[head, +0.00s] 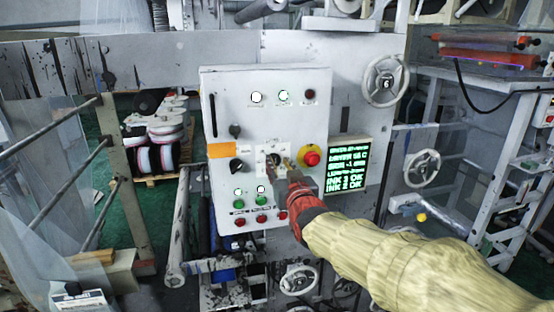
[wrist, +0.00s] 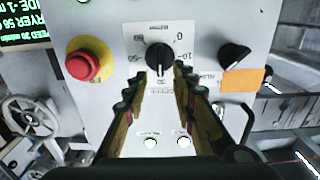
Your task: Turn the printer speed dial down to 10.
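The speed dial is a black knob (wrist: 160,58) on a white scale plate (wrist: 178,28) in the wrist view, where the panel appears upside down. Numbers such as 0, 10, 50 and 60 ring the knob. Contact cannot be told. In the head view my gripper (head: 283,168) partly covers the dial plate (head: 261,149).
A red emergency button (head: 311,158) is close right of the dial, beside a green-text screen (head: 348,164). Another black knob (head: 236,165) and an orange label (head: 221,150) lie left. Green and red buttons (head: 261,200) sit below. A handwheel (head: 387,80) stands upper right.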

